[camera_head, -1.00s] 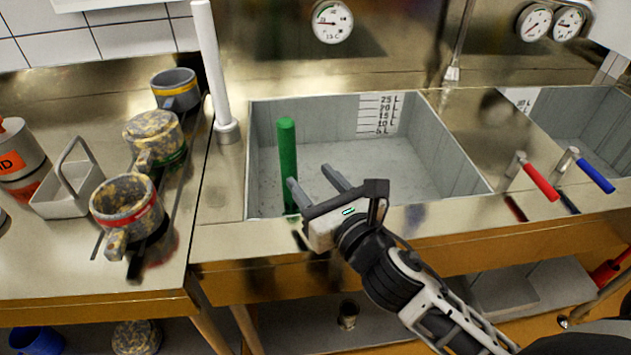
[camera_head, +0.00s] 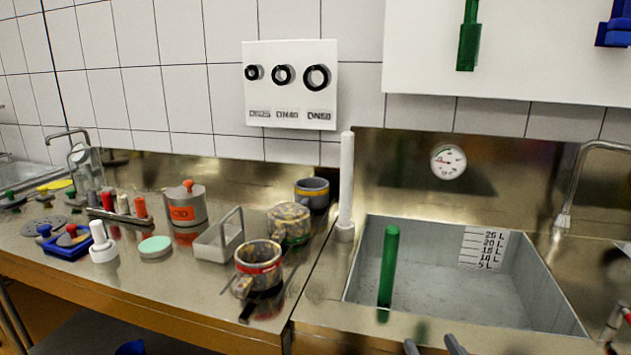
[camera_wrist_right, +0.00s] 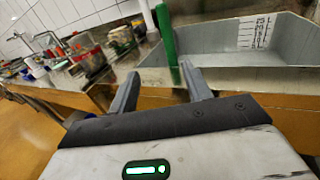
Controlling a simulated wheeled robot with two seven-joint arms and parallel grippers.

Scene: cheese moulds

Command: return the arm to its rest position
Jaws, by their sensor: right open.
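My right gripper (camera_head: 434,346) shows only its two grey fingertips at the bottom edge of the head view, in front of the sink. In the right wrist view my right gripper (camera_wrist_right: 160,88) is open, its fingers apart with nothing between them. Beyond the fingers stand the sink's front edge and a green upright rod (camera_wrist_right: 167,38). The rest of my right arm is outside the head view. My left gripper is in neither view.
The floor shows at lower left.

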